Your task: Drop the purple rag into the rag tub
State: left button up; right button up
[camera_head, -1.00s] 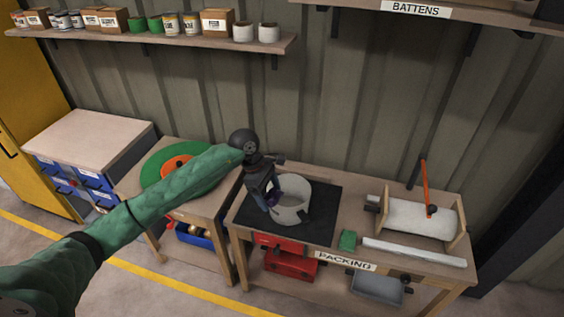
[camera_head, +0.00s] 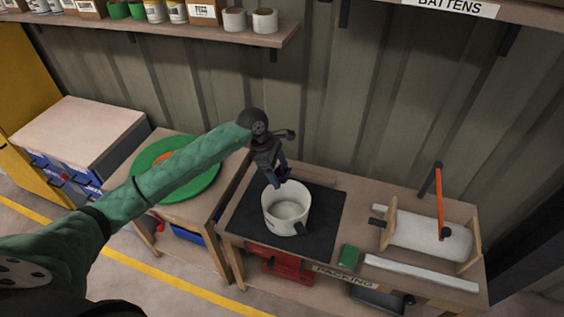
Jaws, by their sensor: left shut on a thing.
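The rag tub appears to be the white round tub (camera_head: 287,211), which stands upright on a black mat (camera_head: 322,240) on the packing bench. Its inside looks empty. My left gripper (camera_head: 280,181) is above the tub's back-left rim, pointing down. It is shut on the purple rag (camera_head: 285,172), of which only a small dark purple bit shows between the fingers. I cannot tell whether the rag touches the rim. My right gripper is out of view.
On the packing bench, a green block (camera_head: 348,257), a long white bar (camera_head: 420,273) and a white roll on a wooden stand (camera_head: 430,236) with an orange lever lie right of the mat. A green disc (camera_head: 176,170) lies on the left table. Shelves run along the wall above.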

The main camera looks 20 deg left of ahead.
pick_arm(q)
jog(key=shift+s, duration=0.4)
jog(key=shift+s+f, duration=0.15)
jog(key=shift+f, duration=0.15)
jog(key=f, duration=0.3)
jog(key=shift+w+f, duration=0.1)
jog(key=shift+w, duration=0.25)
jog(key=shift+s+f, duration=0.1)
jog(key=shift+f, duration=0.65)
jog(key=o, duration=0.9)
jog(key=shift+o, duration=0.2)
